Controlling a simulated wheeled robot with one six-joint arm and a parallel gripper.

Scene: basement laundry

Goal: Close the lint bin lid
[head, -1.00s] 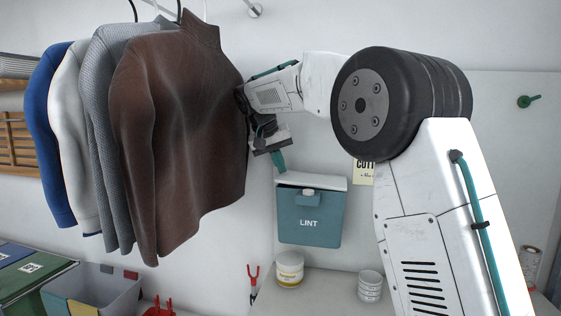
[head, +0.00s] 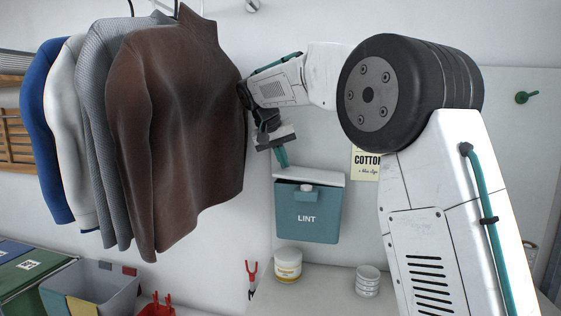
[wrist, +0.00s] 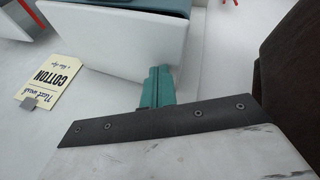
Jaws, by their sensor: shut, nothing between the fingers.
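The lint bin (head: 308,228) is a teal box marked LINT, fixed to the wall at the middle of the head view. Its white lid (head: 325,176) shows as a pale panel along the top, with a dark gap under it, so it looks raised; its exact angle is hard to tell. In the wrist view the lid (wrist: 110,32) is a broad white panel and the dark teal bin (wrist: 160,5) shows beyond it. My gripper (head: 282,158) is shut and empty, its teal fingers (wrist: 157,88) pointing down at the lid's upper left edge. I cannot tell whether they touch it.
Hanging clothes, with a brown sweater (head: 180,130) nearest, are close to the left of my wrist. A COTTON tag (head: 366,163) is on the wall right of the bin.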

